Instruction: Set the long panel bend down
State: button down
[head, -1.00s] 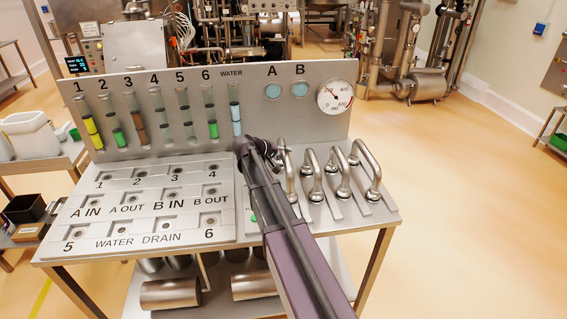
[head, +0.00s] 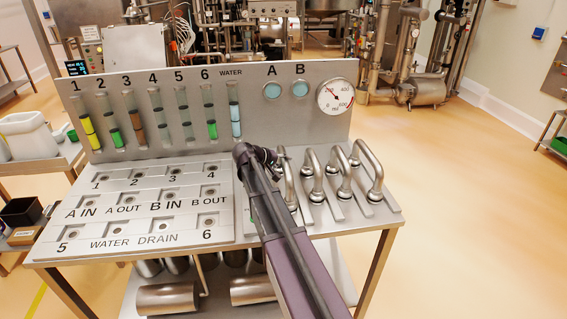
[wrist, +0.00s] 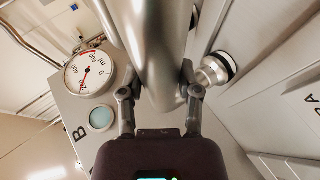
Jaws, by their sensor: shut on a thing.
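The long panel bend (wrist: 158,50) is a thick, polished metal pipe. It fills the upper middle of the wrist view, between the two fingers of my gripper (wrist: 160,92), which is shut on it. In the head view the bend (head: 290,185) shows partly, just right of my wrist; my arm hides much of it. I cannot tell whether the bend touches the deck.
Several other metal bends (head: 370,172) stand on the deck's right side. The port plate (head: 135,222) with labelled holes lies left of my arm. Behind rises the upright panel (head: 290,120) with level tubes and a gauge (head: 336,96). Open floor lies right of the table.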

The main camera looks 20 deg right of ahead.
jog(key=shift+c, duration=1.5)
grip_release()
jog(key=shift+r, duration=0.1)
jog(key=shift+s+a+r+p, duration=0.1)
jog(key=shift+a+r+p, duration=0.3)
jog(key=shift+p, duration=0.1)
jog(key=p+v, duration=0.5)
jog(key=v, duration=0.6)
jog(key=shift+s+f, duration=0.1)
jog(key=shift+f, duration=0.05)
